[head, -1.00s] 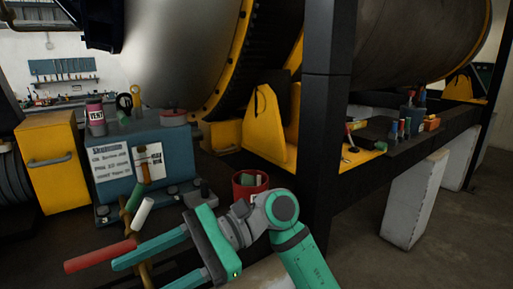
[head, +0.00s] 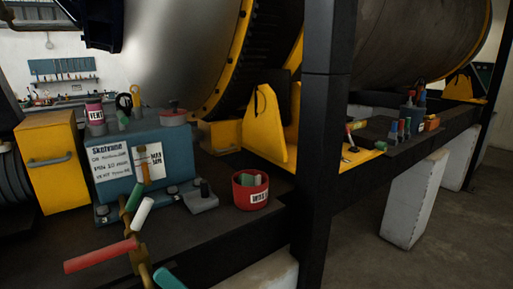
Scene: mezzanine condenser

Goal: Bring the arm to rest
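My gripper and arm are not in the head view now. The place where they were, at the lower middle, shows the dark bench deck (head: 228,225) and the floor-side support below it. A short green rounded piece (head: 168,279) is cut off by the bottom edge; it looks like a handle on the brass pipe, though I cannot be certain. The state of my gripper cannot be seen.
A brass pipe (head: 137,255) with a red handle (head: 100,256) and a white handle (head: 143,213) stands at lower left. A blue box (head: 115,160), a red tub (head: 250,190) and a yellow cabinet (head: 52,165) are behind. A black post (head: 322,150) rises at centre.

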